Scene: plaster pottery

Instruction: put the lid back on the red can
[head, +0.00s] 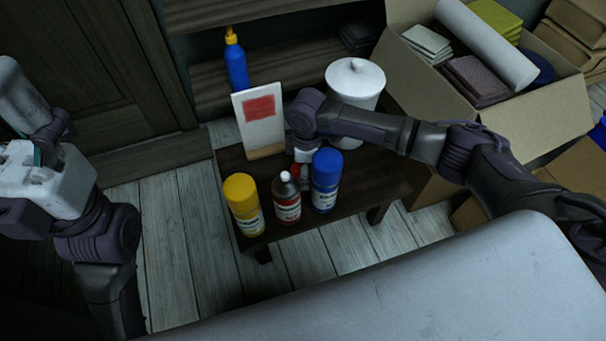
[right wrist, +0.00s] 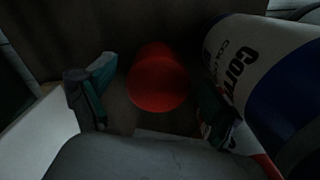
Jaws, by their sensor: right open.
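The red can (head: 287,198), with a dark upper body, a red label band and a bare white nozzle, stands upright on the small dark table between the yellow can and the blue can. The red lid (right wrist: 158,84) is on the table in the right wrist view, between the parted fingers of my right gripper (right wrist: 153,92). The fingers are open, with a gap visible on both sides of the lid. In the head view my right gripper (head: 302,160) is low behind the blue can, partly hidden by it. My left gripper (head: 45,165) is at the far left, its fingers unclear.
A yellow can (head: 242,204) and a blue can (head: 326,181) flank the red can; the blue can also shows close by in the right wrist view (right wrist: 262,75). A picture board (head: 259,118) and a white lidded pot (head: 355,88) stand behind on the table (head: 358,187).

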